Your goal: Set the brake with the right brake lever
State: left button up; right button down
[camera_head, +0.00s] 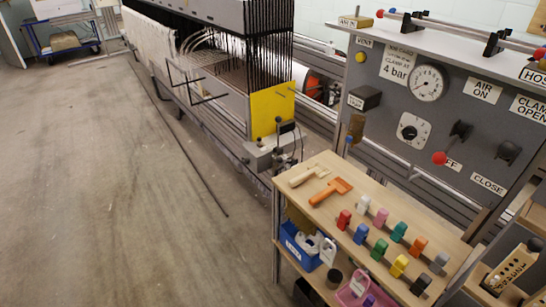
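No part is labelled as a brake, and I cannot tell which one, if any, is the right brake lever. On the grey control panel (400,125), a lever with a red ball knob (439,158) points down and left, near the AIR ON and OFF labels. A black lever (508,152) sits by the CLAMP OPEN and CLOSE labels. A rod with a red knob (380,13) lies on top of the panel housing. Neither of my grippers is in view.
A wooden shelf (325,215) with several coloured clips stands in front of the panel. The loom (245,75) with its yellow plate (271,108) is behind it. A thin rod (195,165) lies along the floor. The floor at left is clear; a blue cart (65,50) stands far back.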

aim_at(279, 159)
jog(key=i+j+z, duration=0.1)
jog(key=i+j, duration=0.3)
jog(key=j, duration=0.2)
jog(key=i+j+z, duration=0.25)
jog(key=i+j, duration=0.15)
jog(key=j, duration=0.25)
jog(key=i+j, duration=0.15)
jog(key=j, duration=0.2)
jog(key=i+j+z, duration=0.15)
jog(key=j, duration=0.2)
jog(key=i+j+z, duration=0.1)
jog(key=j, duration=0.25)
jog(key=i+j, duration=0.25)
jog(key=j, duration=0.15)
jog(key=l+z, duration=0.05)
